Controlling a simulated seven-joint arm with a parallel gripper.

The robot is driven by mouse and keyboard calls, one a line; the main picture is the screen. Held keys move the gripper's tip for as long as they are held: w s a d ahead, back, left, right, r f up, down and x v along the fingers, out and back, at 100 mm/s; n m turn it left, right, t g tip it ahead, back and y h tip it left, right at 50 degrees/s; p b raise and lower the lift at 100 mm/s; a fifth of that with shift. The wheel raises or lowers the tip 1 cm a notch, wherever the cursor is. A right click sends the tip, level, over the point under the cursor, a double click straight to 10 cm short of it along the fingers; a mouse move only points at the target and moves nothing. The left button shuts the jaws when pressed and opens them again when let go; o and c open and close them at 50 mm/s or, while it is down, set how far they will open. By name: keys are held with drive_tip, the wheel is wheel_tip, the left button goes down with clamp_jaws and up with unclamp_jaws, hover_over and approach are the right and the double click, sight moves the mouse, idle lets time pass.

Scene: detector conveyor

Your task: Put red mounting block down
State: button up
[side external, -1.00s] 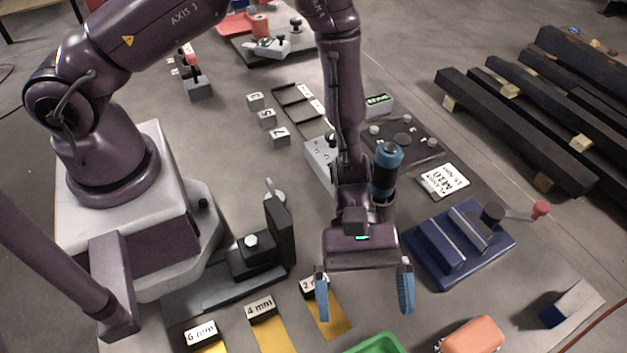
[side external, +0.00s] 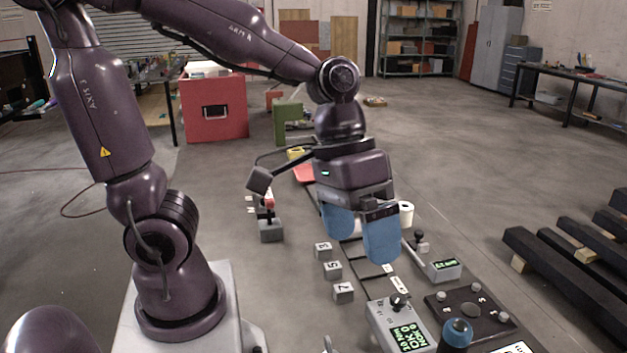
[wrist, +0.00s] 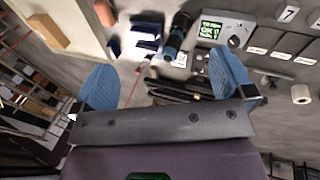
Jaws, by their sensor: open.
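Nothing shows between the fingers (wrist: 165,80) in the wrist view. I cannot identify a red mounting block for certain. A small red piece (side external: 269,198) stands on a grey block (side external: 271,231) left of my gripper. An orange-brown block (wrist: 47,31) shows at the top left of the wrist view; I cannot tell what it is.
Small numbered grey blocks (side external: 332,269) stand in a row below my gripper. A grey meter box (side external: 385,326) with a green display, a dark plate (side external: 470,312) and a blue-topped cylinder (side external: 457,333) are nearer. Dark beams (side external: 560,265) lie right.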

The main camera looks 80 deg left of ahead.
drive_tip(key=s+a+r+m+t+y, duration=0.1)
drive_tip(key=s+a+r+t+y, duration=0.2)
drive_tip(key=a, duration=0.5)
drive_tip(key=shift+s+r+m+t+y, duration=0.15)
drive_tip(key=shift+r+m+t+y, duration=0.2)
drive_tip(key=shift+r+t, duration=0.45)
drive_tip(key=shift+r, duration=0.15)
